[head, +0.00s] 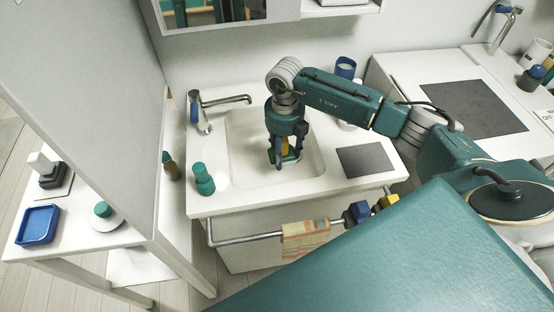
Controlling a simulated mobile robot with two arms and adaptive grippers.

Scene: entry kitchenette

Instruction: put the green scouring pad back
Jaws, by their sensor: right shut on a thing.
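My right gripper (285,157) points down over the basin of the white sink (240,165). It is shut on a small green thing, which I take for the green scouring pad (291,159). Only a little of the pad shows between and beside the fingers, with a yellow-orange patch just above it. I cannot tell whether the pad touches the basin floor. My left gripper is not in view.
A chrome faucet (203,113) stands left of the basin, with a green bottle (203,180) in front. A dark square plate (366,161) lies right of the basin. A striped towel (305,239) hangs on the front rail. A blue tray (39,225) sits on the left table.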

